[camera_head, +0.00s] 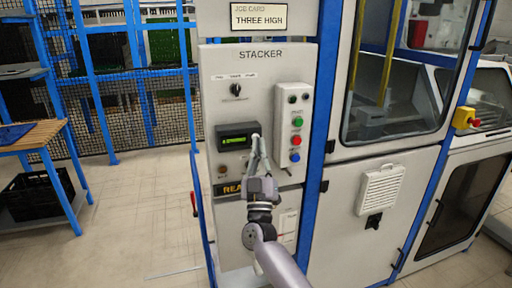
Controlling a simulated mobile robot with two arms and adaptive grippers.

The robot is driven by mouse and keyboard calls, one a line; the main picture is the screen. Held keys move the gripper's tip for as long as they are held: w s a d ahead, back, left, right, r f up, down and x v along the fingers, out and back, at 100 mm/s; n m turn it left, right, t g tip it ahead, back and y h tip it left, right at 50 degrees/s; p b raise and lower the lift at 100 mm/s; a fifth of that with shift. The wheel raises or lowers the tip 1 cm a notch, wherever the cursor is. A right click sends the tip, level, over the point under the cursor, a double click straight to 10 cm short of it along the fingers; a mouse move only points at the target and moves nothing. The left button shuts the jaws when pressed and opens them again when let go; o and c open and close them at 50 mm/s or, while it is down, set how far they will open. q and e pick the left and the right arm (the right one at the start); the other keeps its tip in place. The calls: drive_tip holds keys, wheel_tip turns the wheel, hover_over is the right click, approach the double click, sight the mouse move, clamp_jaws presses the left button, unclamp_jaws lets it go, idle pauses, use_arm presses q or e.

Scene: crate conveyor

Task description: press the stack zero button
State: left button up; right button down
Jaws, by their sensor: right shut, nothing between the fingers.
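The stacker panel (258,66) is a light grey cabinet face headed STACKER. On its right is a raised button box (283,113) with a green button (298,121), a red button (296,140) and a blue button (295,157) below small dark ones. The button labels are too small to read, so I cannot tell which is stack zero. My right gripper (257,138) is shut and empty, fingers pointing up, between the small green-lit display (234,136) and the button box. I cannot tell whether its tips touch the panel. My left gripper is out of view.
A job card (259,17) above reads THREE HIGH. A dark selector knob (236,89) sits above the display. A glazed machine enclosure with a red emergency stop (464,117) stands right. A wooden-topped bench (31,135) and blue mesh fencing stand left, with clear floor between.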

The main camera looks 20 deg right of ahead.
drive_tip(key=shift+w, duration=0.7)
idle(1.0)
drive_tip(key=shift+w+b, duration=0.45)
drive_tip(key=shift+w+r+b, duration=0.1)
drive_tip(key=shift+w+b, duration=0.2)
drive_tip(key=shift+w, duration=0.1)
idle(0.5)
idle(0.4)
drive_tip(key=shift+s+p, duration=0.85)
drive_tip(key=shift+s, duration=0.05)
